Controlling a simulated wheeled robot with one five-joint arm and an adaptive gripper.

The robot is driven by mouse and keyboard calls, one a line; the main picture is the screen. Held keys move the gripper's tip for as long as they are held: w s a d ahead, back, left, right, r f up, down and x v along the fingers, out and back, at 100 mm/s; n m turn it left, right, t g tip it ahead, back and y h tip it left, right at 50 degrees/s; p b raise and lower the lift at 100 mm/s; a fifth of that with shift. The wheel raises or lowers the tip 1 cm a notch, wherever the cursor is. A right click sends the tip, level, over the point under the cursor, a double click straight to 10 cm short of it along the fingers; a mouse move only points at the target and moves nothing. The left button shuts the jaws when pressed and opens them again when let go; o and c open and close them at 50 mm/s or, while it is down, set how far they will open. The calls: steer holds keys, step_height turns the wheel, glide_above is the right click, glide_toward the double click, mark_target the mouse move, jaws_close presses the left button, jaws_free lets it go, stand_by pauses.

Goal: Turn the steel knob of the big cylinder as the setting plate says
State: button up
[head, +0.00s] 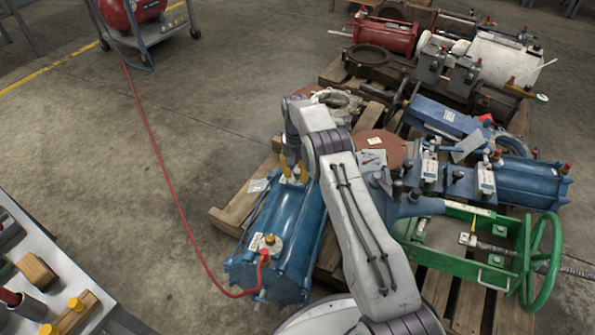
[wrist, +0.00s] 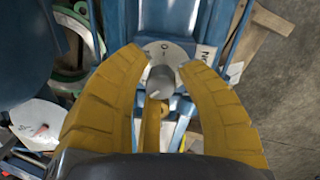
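The big blue cylinder (head: 282,235) lies at the near left of the pallet, with a red hose on its near end. Its steel knob (wrist: 160,82) sits on a round pale dial plate (wrist: 172,50) with small dark marks, too small to read surely. My gripper (head: 293,165) is over the cylinder's far end; its yellow fingers also show in the wrist view (wrist: 163,62). They are open on either side of the knob, with gaps visible. A white plate with dark lettering (wrist: 206,54) is partly hidden by the right finger. I cannot tell whether it is the setting plate.
The red hose (head: 165,165) runs over the floor to a red tank on a cart (head: 150,35). A green frame with a handwheel (head: 540,262) and other blue cylinders crowd the pallet at right. A bench (head: 55,275) stands at lower left.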

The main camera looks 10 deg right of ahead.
mark_target(297, 169)
steer(key=o, duration=0.3)
steer(key=shift+w+r, duration=0.1)
steer(key=shift+r, duration=0.05)
steer(key=shift+o, duration=0.2)
steer(key=shift+w+r, duration=0.2)
steer(key=shift+r, duration=1.7)
steer(key=shift+w+r, duration=0.15)
steer(key=shift+r, duration=1.7)
